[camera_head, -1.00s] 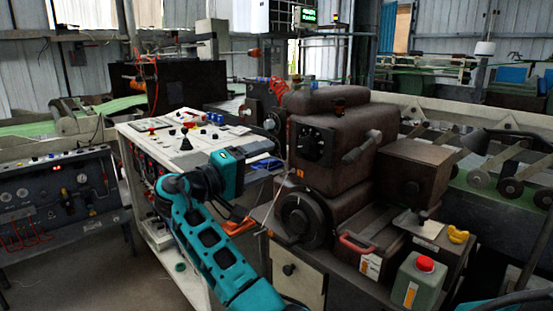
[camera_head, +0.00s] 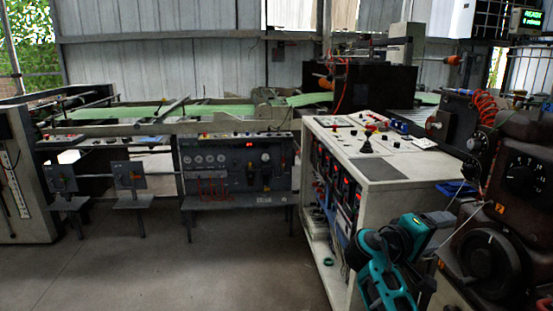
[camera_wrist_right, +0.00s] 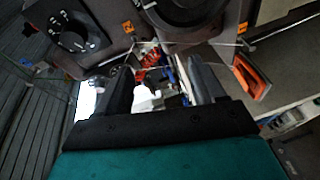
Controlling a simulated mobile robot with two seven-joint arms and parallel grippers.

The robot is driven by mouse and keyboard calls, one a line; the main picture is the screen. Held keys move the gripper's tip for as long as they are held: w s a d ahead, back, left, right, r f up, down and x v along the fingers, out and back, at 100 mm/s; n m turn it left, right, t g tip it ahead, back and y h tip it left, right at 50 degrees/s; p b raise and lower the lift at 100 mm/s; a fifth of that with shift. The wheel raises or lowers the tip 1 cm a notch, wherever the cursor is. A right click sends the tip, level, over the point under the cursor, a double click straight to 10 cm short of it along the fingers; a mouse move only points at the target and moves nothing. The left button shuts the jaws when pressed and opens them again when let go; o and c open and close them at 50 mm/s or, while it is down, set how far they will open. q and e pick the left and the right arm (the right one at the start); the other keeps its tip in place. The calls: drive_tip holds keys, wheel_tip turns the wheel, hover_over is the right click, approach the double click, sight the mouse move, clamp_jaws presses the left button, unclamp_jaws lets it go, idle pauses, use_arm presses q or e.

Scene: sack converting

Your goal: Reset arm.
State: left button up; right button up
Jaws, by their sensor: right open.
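My right arm comes up from the lower right of the head view, with its teal wrist at the front right corner of the white control console (camera_head: 385,170). The right gripper (camera_head: 448,220) points to the right, and its fingertips are hard to make out there. In the right wrist view the gripper (camera_wrist_right: 161,80) has two dark fingers standing apart, with nothing held between them. Beyond the fingers are a red coiled hose (camera_wrist_right: 150,56) and a bright patch. My left gripper is not in view.
A brown machine with a black handwheel (camera_head: 492,262) stands close right of the gripper; its dial (camera_wrist_right: 70,32) shows in the wrist view. An orange-red handle (camera_wrist_right: 252,76) is right of the fingers. A grey gauge panel (camera_head: 235,165) stands left. The floor (camera_head: 180,270) at left is clear.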

drive_tip(key=s+a+f+n+t+y, duration=0.1)
drive_tip(key=s+a+f+y, duration=0.25)
drive_tip(key=f, duration=0.45)
drive_tip(key=s+a+f+n+t+y, duration=0.2)
drive_tip(key=s+f+y, duration=0.15)
drive_tip(key=f, duration=0.45)
drive_tip(key=s+a+f+n+t+y, duration=0.1)
drive_tip(key=s+a+f+y, duration=0.25)
drive_tip(key=f, duration=0.45)
drive_tip(key=s+a+f+m+y, duration=0.1)
drive_tip(key=s+a+y, duration=0.2)
drive_tip(key=s, duration=0.4)
drive_tip(key=s+a+f+m+t+y, duration=0.1)
drive_tip(key=s+a+y, duration=0.3)
drive_tip(key=s, duration=0.4)
drive_tip(key=shift+a+f+m, duration=0.35)
drive_tip(key=shift+f+m, duration=0.4)
drive_tip(key=shift+m, duration=0.05)
